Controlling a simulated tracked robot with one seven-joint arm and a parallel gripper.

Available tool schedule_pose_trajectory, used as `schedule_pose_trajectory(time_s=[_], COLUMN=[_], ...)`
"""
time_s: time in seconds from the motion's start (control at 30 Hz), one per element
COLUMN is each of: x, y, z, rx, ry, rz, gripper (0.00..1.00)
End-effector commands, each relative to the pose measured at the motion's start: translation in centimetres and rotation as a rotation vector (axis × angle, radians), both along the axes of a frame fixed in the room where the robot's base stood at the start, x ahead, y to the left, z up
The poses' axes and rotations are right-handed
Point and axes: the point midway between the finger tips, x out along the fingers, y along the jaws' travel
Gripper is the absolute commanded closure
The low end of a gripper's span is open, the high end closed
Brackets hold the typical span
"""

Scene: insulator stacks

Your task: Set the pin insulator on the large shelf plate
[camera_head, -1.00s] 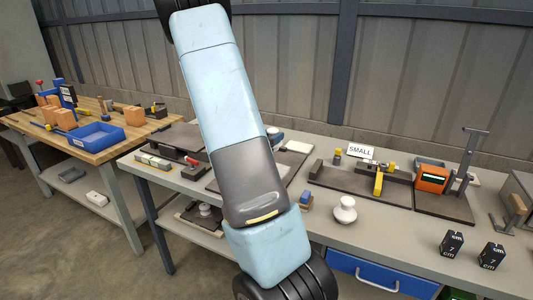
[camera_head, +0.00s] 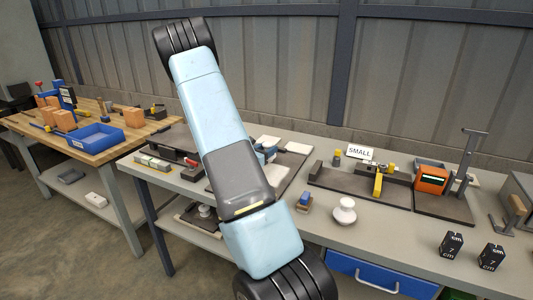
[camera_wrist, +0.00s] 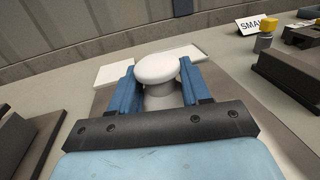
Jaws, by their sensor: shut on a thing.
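My gripper (camera_wrist: 165,88) has blue fingers shut on a white pin insulator (camera_wrist: 157,66) with a round, mushroom-shaped head. In the wrist view the insulator looks upright, and its foot is hidden. In the head view my gripper (camera_head: 266,152) shows partly behind my arm, over a dark mat on the grey bench. Two flat white plates lie beyond the insulator, a left plate (camera_wrist: 112,74) and a right plate (camera_wrist: 190,51). The right one also shows in the head view (camera_head: 298,147). I cannot tell which plate is the large shelf plate.
Another white insulator (camera_head: 344,211) stands on the bench near a small blue-topped block (camera_head: 304,200). A "SMALL" sign (camera_head: 361,151) stands behind a dark fixture with a yellow part (camera_head: 378,183). Bench space before the fixture is partly clear.

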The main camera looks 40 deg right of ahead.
Motion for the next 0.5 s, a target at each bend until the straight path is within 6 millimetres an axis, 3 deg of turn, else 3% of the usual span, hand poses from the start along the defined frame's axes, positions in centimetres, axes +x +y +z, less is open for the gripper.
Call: schedule_pose_trajectory(time_s=[0.13,0.47,0.5], x=[-0.07,-0.03,-0.03], y=[-0.07,-0.02,-0.01], z=[-1.31,-1.49,-1.51], rx=[-0.001,-0.001,0.0], ry=[0.001,-0.001,-0.001], rz=[-0.001,0.0,0.0], gripper=[0.98,0.98,0.5])
